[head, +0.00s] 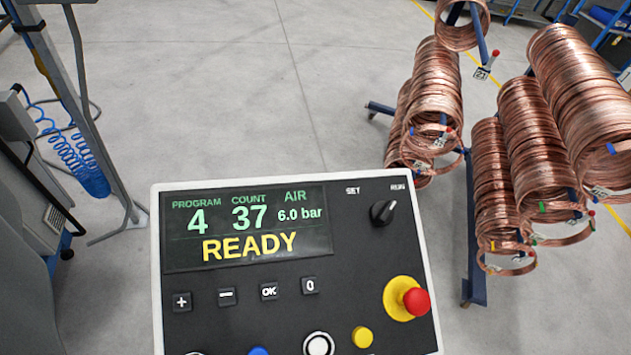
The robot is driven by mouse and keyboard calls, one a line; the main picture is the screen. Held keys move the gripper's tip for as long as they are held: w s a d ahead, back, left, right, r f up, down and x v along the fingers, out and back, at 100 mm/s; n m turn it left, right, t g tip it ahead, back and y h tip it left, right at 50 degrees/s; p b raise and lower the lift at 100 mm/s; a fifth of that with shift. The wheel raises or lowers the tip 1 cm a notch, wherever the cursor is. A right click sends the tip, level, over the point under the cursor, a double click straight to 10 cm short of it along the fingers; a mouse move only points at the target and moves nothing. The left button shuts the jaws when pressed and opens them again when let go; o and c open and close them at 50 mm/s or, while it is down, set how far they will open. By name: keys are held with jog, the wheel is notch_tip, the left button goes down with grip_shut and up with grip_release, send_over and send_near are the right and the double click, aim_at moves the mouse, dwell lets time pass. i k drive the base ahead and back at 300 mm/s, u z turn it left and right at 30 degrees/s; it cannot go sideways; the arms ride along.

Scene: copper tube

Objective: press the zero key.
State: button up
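The zero key (310,286) is a small dark square key marked 0. It is the rightmost of a row of keys under the display on a control panel (350,250) with a white rim. To its left are the OK key (269,292), the minus key (227,297) and the plus key (182,302). The display (247,228) reads program 4, count 37, air 6.0 bar and READY. My gripper is not in view, and nothing covers the zero key.
A red emergency stop button (416,301) on a yellow base, a SET/RUN knob (383,212) and a yellow button (362,337) are on the panel. Copper coils (435,95) hang on a blue rack at right. A machine stand (75,110) is at left. Grey floor lies open behind.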

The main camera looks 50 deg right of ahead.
aim_at(310, 285)
jog(key=k, duration=1.05)
jog(key=z, duration=0.4)
jog(key=i, duration=0.85)
jog(key=z, duration=0.05)
